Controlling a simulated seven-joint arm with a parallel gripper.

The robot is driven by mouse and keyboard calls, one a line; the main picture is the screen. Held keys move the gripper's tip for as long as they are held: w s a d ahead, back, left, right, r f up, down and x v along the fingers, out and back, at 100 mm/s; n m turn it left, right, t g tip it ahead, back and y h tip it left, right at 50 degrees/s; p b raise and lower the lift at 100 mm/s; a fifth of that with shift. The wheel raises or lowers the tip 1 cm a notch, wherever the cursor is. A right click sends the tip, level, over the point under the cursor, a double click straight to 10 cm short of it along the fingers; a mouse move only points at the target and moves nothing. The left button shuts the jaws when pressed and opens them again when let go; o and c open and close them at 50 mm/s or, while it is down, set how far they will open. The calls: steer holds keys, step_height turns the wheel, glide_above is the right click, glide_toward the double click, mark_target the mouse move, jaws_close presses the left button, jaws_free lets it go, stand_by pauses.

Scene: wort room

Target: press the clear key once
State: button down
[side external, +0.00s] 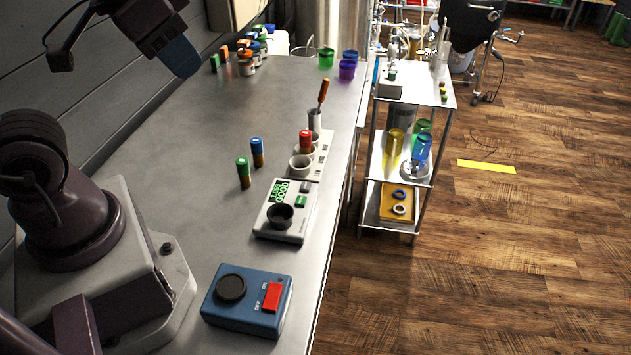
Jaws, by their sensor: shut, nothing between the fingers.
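A pale meter (285,210) stands on the grey bench with a lit green display (279,192) that appears to read "1.050 GOOD" and a dark round well (280,216). It has a green key (301,201) and a small grey key (306,187) on its right side. Their labels are too small to read, so I cannot tell which is the clear key. My gripper (182,58) is at the upper left, above the bench and well apart from the meter. Its bluish fingers are shut and empty.
A blue box (247,299) with a red switch stands in front of the meter. A metal cart (407,95) stands right of the bench.

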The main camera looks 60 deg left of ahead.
steer(key=w+a+f+g, duration=0.2)
steer(key=w+f+g, duration=0.2)
steer(key=w+f, duration=0.3)
steer(key=m+g, duration=0.1)
steer(key=m, duration=0.8)
glide_above(305, 185)
step_height(305, 185, down, 10)
steer(key=shift+w+f, duration=0.1)
steer(key=shift+f, duration=0.1)
step_height(305, 185, down, 14)
steer(key=shift+r, duration=0.1)
